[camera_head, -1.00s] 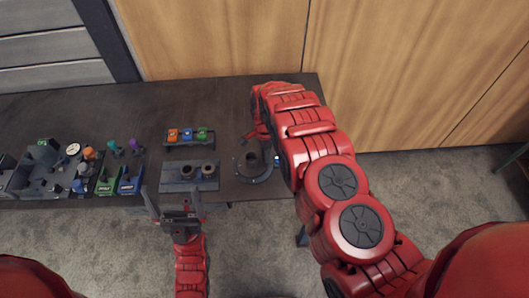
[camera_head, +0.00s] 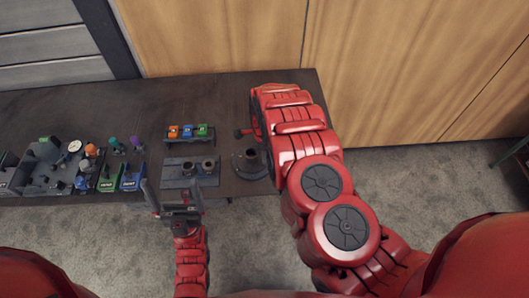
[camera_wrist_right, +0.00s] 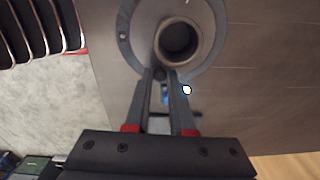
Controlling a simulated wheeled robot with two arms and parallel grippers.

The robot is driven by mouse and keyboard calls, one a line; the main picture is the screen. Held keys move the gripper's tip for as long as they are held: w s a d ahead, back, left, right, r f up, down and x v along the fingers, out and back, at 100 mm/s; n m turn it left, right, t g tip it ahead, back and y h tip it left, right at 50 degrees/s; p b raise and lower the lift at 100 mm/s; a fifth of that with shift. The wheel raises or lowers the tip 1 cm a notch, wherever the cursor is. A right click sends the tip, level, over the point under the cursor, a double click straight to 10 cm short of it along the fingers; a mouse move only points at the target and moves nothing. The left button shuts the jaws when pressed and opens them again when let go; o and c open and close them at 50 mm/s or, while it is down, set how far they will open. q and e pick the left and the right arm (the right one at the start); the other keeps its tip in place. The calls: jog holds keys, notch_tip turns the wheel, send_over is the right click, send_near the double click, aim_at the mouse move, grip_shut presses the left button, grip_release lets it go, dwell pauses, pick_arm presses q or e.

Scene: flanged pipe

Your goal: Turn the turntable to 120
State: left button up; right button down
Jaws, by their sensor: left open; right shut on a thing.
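The turntable (camera_head: 238,166) is a dark round disc with an upright open pipe on it, near the table's front edge. My right arm covers its right side in the head view. In the right wrist view the disc (camera_wrist_right: 130,45) carries the wide pipe mouth (camera_wrist_right: 180,40). My right gripper (camera_wrist_right: 160,74) is shut on a small dark knob (camera_wrist_right: 160,73) at the disc's rim, beside the pipe. In the head view its fingers are hidden. No angle can be read on the turntable. My left gripper (camera_head: 172,182) is open and empty at the table's front edge.
Left of the turntable is a grey block (camera_head: 174,173) with two short pipes. Several fittings and green and blue boxes (camera_head: 132,177) crowd further left. A small white spot (camera_wrist_right: 187,90) shows by my right fingers.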

jog(key=shift+s+a+m+p, duration=0.1)
jog(key=shift+s+m+p, duration=0.15)
jog(key=shift+m, duration=0.75)
jog(key=c, duration=0.8)
grip_release()
jog(key=shift+o, duration=0.2)
